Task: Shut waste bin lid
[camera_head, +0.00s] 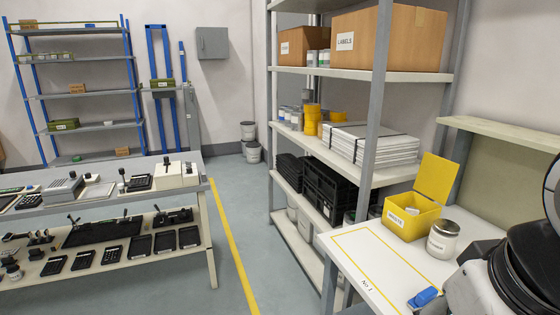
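The waste bin (408,222) is a yellow box with a white label on its front, standing on the white table at the right. Its yellow lid (436,177) is open, raised upright at the back right of the bin. Some pale contents show inside the bin. Parts of my arm, white and black, fill the lower right corner. My gripper's fingers cannot be made out in this view.
A metal-lidded jar (442,240) stands close to the right of the bin. A blue object (426,297) lies near the table's front. The white tabletop (368,256) left of these is clear. A tall shelf (415,77) rises behind the table.

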